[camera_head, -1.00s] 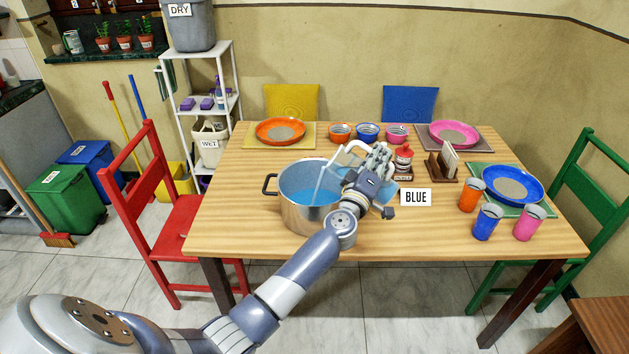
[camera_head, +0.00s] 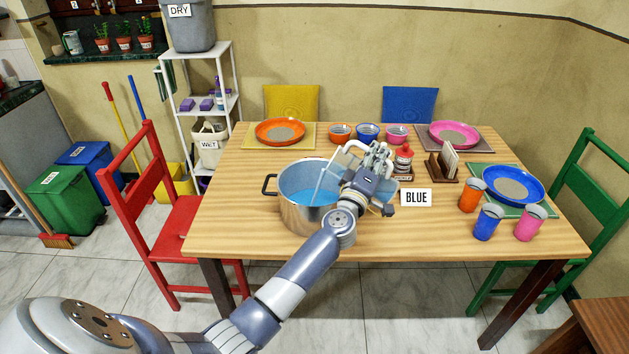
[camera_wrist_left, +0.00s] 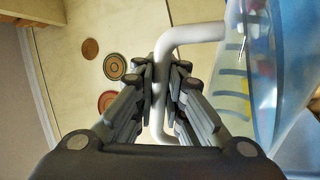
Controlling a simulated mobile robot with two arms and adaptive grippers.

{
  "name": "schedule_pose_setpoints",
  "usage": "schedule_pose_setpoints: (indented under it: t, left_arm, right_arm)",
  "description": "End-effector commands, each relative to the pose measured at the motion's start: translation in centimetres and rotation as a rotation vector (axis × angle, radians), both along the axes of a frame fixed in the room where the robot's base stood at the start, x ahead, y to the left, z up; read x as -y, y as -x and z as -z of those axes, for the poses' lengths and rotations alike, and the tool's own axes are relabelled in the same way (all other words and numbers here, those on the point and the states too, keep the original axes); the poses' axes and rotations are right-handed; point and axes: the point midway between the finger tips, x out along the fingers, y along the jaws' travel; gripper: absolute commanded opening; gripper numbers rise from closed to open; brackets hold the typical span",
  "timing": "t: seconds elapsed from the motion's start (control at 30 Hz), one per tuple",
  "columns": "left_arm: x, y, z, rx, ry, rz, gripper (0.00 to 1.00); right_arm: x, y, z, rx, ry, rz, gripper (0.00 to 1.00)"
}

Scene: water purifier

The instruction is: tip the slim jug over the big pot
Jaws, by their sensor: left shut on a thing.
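The big pot (camera_head: 297,213) is a steel pot with a dark side handle, standing on the wooden table with blue water in it. My left gripper (camera_head: 374,158) is over the pot's right side, shut on the white handle of the slim jug (camera_head: 330,172). The jug is see-through and tilted over the pot; much of it is hidden behind my gripper. A pale streak runs from it down into the pot. In the left wrist view, the fingers (camera_wrist_left: 166,75) close around the white handle, and the clear jug body (camera_wrist_left: 265,75) with blue marks is at right. My right gripper is out of view.
A "BLUE" sign (camera_head: 416,198) stands right of my gripper. A red-topped bottle (camera_head: 403,156) and a wooden holder (camera_head: 441,166) stand behind it. Orange, blue (camera_head: 487,222) and pink cups are at the right. Small bowls (camera_head: 367,132) line the back. The front table edge is clear.

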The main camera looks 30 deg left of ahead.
Motion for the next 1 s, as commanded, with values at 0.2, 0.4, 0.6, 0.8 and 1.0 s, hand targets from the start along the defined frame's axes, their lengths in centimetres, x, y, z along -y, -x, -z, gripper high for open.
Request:
schedule_pose_setpoints:
  t: [0.2, 0.4, 0.6, 0.8, 1.0]
  left_arm:
    - [-0.13, 0.01, -0.17, 0.006, 0.015, 0.0, 0.0]
    - [-0.24, 0.03, -0.25, 0.009, 0.028, 0.0, 0.0]
    - [-0.33, 0.04, -0.25, 0.011, 0.04, 0.0, 0.0]
    - [-0.42, 0.05, -0.31, 0.014, 0.052, 0.0, 0.0]
    - [-0.52, 0.06, -0.33, 0.016, 0.066, 0.0, 0.0]
  right_arm:
    - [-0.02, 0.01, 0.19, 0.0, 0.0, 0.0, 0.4]
    - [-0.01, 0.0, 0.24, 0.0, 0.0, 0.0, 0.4]
    - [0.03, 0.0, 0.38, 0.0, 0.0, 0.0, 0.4]
    - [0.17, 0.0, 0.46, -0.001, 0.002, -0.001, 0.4]
    - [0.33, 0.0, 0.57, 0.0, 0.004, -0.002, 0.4]
